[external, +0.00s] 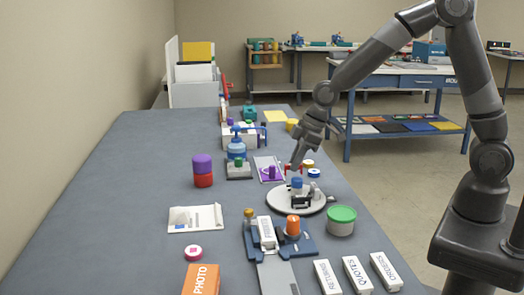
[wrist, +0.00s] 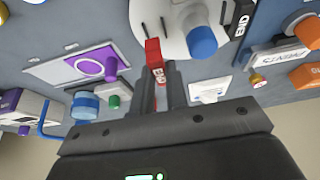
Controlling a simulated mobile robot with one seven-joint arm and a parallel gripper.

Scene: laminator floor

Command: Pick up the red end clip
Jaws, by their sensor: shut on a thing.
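The red end clip (wrist: 154,52) shows in the wrist view as a narrow red piece with white lettering. It sits between the two dark fingers of my gripper (wrist: 163,72), which is shut on it. In the external view my gripper (external: 294,167) is above the back of a round white plate (external: 281,206), with a bit of red by its fingertips. Whether the clip touches the plate is unclear. The fingers hide part of the clip.
A blue-topped piece (external: 297,184) stands on the plate, very close to my gripper. A green-lidded tub (external: 341,219) is to the right, a purple-marked card (external: 268,170) to the left. Purple and red cylinders (external: 202,171) stand farther left. The table's left part is mostly clear.

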